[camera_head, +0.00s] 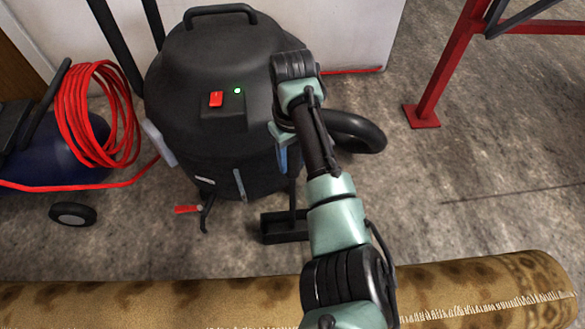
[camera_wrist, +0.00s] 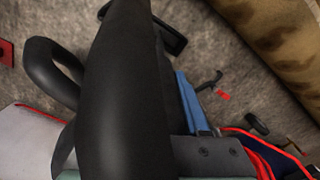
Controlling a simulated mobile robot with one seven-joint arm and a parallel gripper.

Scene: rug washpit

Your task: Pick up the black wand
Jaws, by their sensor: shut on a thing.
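The black wand (camera_head: 293,190) stands roughly upright in front of the black vacuum drum. Its thin tube runs down to a flat floor head (camera_head: 285,228) low over or on the floor; I cannot tell if it touches. My gripper (camera_head: 284,152) is shut on the wand's upper part, mostly hidden under my wrist. In the wrist view the wand (camera_wrist: 125,80) fills the middle as a thick dark tube, with a blue finger (camera_wrist: 190,105) along its right side. The other finger is hidden behind the wand.
The vacuum drum (camera_head: 210,90) stands close behind, with a curved black hose (camera_head: 358,130) at its right. A red hose coil (camera_head: 95,115) sits left. A rolled rug (camera_head: 150,303) lies across the front. A red stand (camera_head: 440,75) is at right; floor between is clear.

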